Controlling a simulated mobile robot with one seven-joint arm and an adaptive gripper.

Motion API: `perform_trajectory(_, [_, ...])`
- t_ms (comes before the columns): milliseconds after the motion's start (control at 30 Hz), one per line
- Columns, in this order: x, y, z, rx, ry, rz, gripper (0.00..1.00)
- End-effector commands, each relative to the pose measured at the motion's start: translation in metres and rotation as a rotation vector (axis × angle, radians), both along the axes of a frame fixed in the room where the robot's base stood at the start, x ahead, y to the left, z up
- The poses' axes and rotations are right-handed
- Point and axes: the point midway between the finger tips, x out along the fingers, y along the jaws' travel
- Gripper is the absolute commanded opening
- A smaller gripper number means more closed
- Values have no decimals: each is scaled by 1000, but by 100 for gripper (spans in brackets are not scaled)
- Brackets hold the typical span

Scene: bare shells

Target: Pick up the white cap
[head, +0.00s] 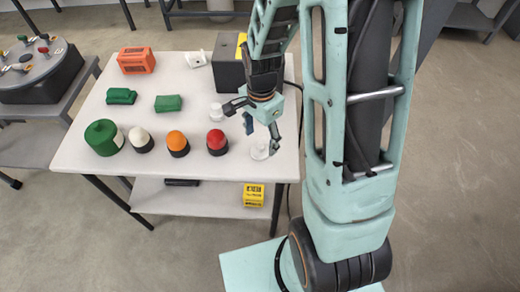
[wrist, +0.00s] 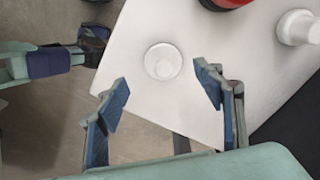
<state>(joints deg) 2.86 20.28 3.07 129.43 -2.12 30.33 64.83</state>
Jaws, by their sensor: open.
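A round white cap (head: 260,151) lies flat near the right front edge of the white table. In the wrist view this white cap (wrist: 163,62) shows from above, just beyond and between the fingertips. My gripper (head: 262,136) is open and empty, pointing down just over the cap. Its two blue-padded fingers (wrist: 161,84) stand apart in the wrist view, with no contact visible. A second white piece, a stepped cylinder (head: 216,112), stands farther back to the left; it also shows in the wrist view (wrist: 297,27). A white dome on a black base (head: 140,139) stands farther left.
A red dome (head: 217,142) and an orange dome (head: 177,143) stand left of my gripper, beside a green cylinder (head: 104,137). Green blocks (head: 168,103), an orange box (head: 136,60) and a dark box (head: 229,72) lie farther back. The table's edge (head: 285,172) is close to the cap.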

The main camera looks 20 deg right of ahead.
Motion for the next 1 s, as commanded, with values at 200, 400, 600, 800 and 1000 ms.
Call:
perform_trajectory(200, [3,0,-25,0,4,0,62])
perform_trajectory(400, [4,0,-45,0,2,-1,62])
perform_trajectory(600, [5,0,-49,0,0,0,62])
perform_trajectory(800, [5,1,-49,0,0,0,53])
perform_trajectory(1000, [5,1,-49,0,0,0,31])
